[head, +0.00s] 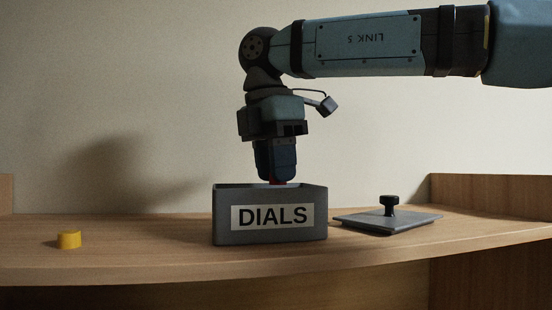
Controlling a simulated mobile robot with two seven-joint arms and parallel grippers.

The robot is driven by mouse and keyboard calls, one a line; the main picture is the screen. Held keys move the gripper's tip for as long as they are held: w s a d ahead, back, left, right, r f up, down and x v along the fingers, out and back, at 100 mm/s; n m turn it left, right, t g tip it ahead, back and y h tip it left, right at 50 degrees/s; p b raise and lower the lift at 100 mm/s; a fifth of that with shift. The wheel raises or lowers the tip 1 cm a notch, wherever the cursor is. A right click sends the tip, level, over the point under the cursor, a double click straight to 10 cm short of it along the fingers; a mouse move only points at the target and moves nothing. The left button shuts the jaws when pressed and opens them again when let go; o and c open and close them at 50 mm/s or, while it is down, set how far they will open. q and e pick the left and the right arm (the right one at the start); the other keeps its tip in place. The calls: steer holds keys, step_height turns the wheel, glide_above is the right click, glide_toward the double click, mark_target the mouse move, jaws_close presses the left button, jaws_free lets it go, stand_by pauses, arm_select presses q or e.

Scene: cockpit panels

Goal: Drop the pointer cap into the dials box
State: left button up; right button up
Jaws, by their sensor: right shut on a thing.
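The dials box (221,222) is a grey open-topped box with a white "DIALS" label, standing on the wooden shelf. My right gripper (277,179) points straight down over the box, its fingertips at about the height of the rim. It is shut on a small red piece (278,183), which I take to be the pointer cap. My left gripper is not in view.
A grey lid (374,222) with a black knob (390,203) lies on the shelf (140,253) just right of the box. A small yellow cap (69,240) sits at the far left. The shelf between the yellow cap and the box is clear.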

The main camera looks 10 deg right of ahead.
steer(key=o, duration=1)
steer(key=r, duration=0.4)
steer(key=a+r, duration=0.1)
steer(key=r, duration=0.8)
steer(key=shift+s+a+r, duration=0.25)
steer(key=shift+s+r, duration=0.05)
steer(key=shift+s, duration=0.05)
